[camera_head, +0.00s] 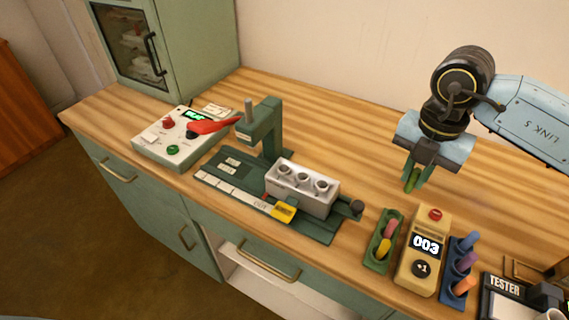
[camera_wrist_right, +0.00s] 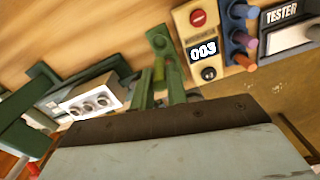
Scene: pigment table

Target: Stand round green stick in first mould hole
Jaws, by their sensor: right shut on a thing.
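The green stick (camera_head: 411,183) is held between the fingertips of my right gripper (camera_head: 414,176), which is shut on it above the table, right of the mould. In the right wrist view the stick (camera_wrist_right: 159,72) shows between the two fingers. The mould is a pale grey block (camera_head: 300,198) with a row of three dark round holes, sitting on the green press base (camera_head: 318,232); it also shows at the left of the right wrist view (camera_wrist_right: 110,97). The holes look empty. The stick is apart from the mould. My left gripper is not in view.
A green holder (camera_head: 377,264) has a pink and a yellow stick. Beside it stand a yellow counter reading 003 (camera_head: 419,273), a blue rack (camera_head: 449,292) with several sticks, and a tester (camera_head: 505,286). A control box (camera_head: 165,157) with a red handle stands left. Table behind the mould is clear.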

